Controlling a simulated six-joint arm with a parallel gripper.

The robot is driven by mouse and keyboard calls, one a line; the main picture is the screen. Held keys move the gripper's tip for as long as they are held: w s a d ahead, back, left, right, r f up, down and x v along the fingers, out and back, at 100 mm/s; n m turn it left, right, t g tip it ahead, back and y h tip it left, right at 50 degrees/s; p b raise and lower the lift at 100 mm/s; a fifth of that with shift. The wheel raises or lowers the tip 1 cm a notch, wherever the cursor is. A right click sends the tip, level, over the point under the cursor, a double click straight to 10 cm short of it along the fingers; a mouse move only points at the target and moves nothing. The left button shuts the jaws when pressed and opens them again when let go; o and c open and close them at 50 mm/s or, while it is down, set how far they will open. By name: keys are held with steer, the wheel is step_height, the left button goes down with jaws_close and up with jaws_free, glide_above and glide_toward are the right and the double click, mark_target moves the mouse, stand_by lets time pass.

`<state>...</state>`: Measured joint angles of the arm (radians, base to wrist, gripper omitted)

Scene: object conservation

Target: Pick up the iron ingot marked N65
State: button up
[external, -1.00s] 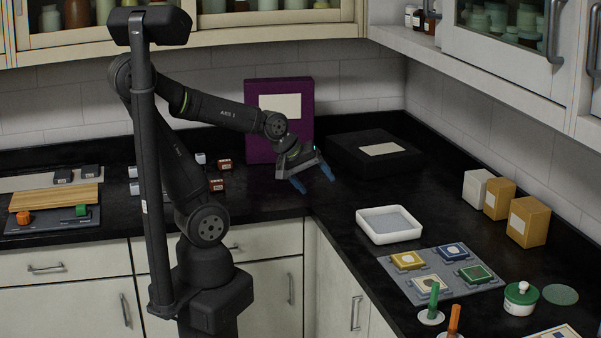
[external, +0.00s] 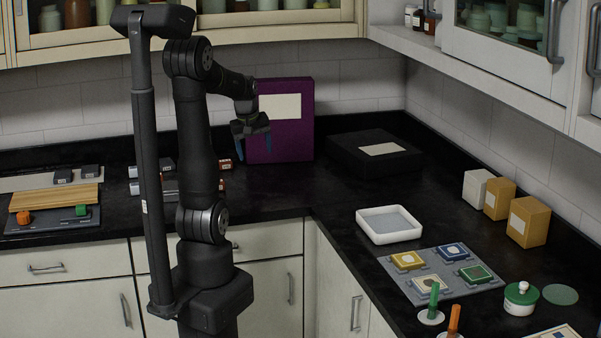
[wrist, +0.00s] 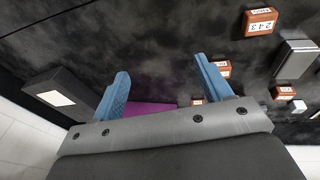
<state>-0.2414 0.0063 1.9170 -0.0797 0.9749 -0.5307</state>
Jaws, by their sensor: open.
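My gripper (external: 253,150) hangs in front of the purple box with its blue fingers apart and nothing between them. In the wrist view my gripper (wrist: 161,68) is also open and empty. Several small labelled blocks lie on the dark counter to its right there: a reddish-brown block (wrist: 260,22) with a label that seems to read 243, another brown block (wrist: 222,69), and a larger grey block (wrist: 295,62). In the external view a brown block (external: 225,164) shows beside my arm, which hides part of the group. I cannot read N65 on any block.
A purple box (external: 285,120) stands behind my gripper, and a low black box (external: 375,158) lies to its right. A white tray (external: 388,235) sits on the right counter. A wooden board (external: 55,196) lies at the left.

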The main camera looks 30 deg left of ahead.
steer(key=s+a+r+g, duration=0.1)
steer(key=s+a, duration=0.3)
steer(key=a, duration=0.3)
steer(key=s+a+g, duration=0.2)
steer(key=s+a, duration=0.2)
steer(key=a, duration=0.4)
steer(key=f, duration=1.1)
steer(key=shift+s+d+f, duration=0.1)
steer(key=shift+d+f, duration=0.15)
steer(key=shift+w+f, duration=0.15)
steer(key=shift+f, duration=1.25)
steer(key=shift+w+f, duration=0.1)
steer(key=shift+f, duration=1.3)
steer(key=c, duration=1.4)
